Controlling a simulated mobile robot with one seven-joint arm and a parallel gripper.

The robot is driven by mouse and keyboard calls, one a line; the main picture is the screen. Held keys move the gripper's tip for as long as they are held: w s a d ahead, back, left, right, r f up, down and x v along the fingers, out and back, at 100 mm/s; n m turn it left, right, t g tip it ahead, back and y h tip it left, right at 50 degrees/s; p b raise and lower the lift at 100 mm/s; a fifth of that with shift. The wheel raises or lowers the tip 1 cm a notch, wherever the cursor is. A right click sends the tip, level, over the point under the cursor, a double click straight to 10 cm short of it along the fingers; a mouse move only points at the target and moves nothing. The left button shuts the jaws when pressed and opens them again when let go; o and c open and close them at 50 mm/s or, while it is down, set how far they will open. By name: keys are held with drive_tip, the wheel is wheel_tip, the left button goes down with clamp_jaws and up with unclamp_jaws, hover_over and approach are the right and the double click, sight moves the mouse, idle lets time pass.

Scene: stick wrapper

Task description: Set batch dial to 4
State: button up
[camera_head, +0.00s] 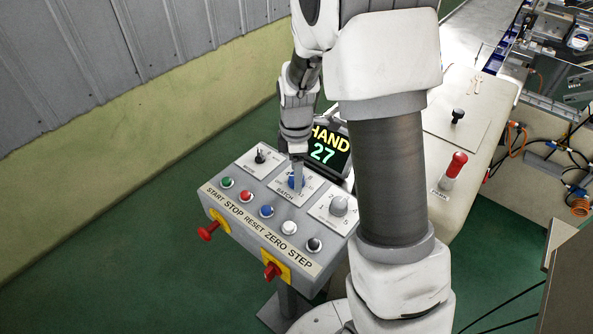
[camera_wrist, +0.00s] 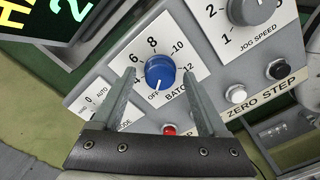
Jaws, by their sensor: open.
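The blue batch dial (camera_wrist: 160,70) sits on a white plate on the sloping control panel. Its white mark points towards OFF in the wrist view. My gripper (camera_wrist: 159,76) is open, with one finger on each side of the dial and gaps showing between. In the head view my gripper (camera_head: 297,174) reaches down over the blue dial (camera_head: 296,182), partly hiding it.
The grey jog speed knob (camera_head: 338,205) is right of the dial, and the black mode switch (camera_head: 260,157) is left. A row of push buttons (camera_head: 266,211) lies below. A display (camera_head: 324,147) reading HAND 27 stands behind. Red knobs (camera_head: 208,231) stick out in front.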

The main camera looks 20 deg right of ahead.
drive_tip(key=shift+f, duration=0.1)
clamp_jaws()
idle(0.4)
drive_tip(key=shift+m, duration=0.3)
drive_tip(key=m+b, duration=0.1)
drive_tip(key=m, duration=0.3)
drive_tip(key=shift+b, duration=0.3)
drive_tip(key=m, duration=0.5)
drive_tip(key=shift+b, duration=0.4)
unclamp_jaws()
